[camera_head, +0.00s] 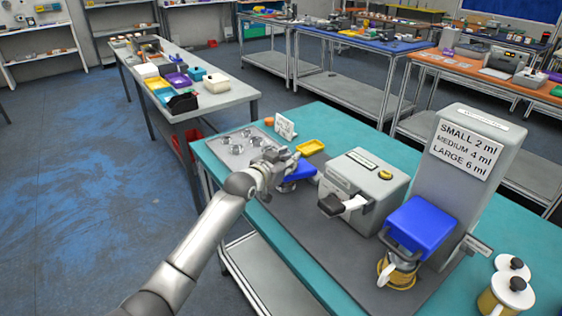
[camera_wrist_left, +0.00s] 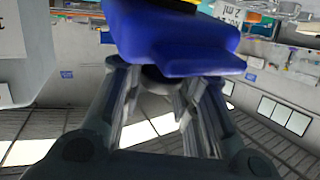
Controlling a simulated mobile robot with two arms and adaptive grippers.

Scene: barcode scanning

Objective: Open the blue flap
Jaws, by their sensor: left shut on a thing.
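A small blue flap (camera_head: 299,171) shows at the back of the grey mat, just right of my left gripper (camera_head: 276,168). In the left wrist view the blue flap (camera_wrist_left: 175,40) fills the top middle, and my left gripper's fingers (camera_wrist_left: 160,78) reach its near edge. The left gripper is shut on this blue edge; the exact contact is partly hidden. A larger blue part (camera_head: 420,225) sits on the front of the tall grey dispenser (camera_head: 475,180), apart from my gripper. My right gripper is not in view.
A grey machine with a black-ended handle (camera_head: 368,180) stands between the small flap and the dispenser. A yellow tray (camera_head: 310,147), a metal tray with several round parts (camera_head: 243,150) and a small sign (camera_head: 285,126) are behind. White-lidded jars (camera_head: 512,285) stand front right.

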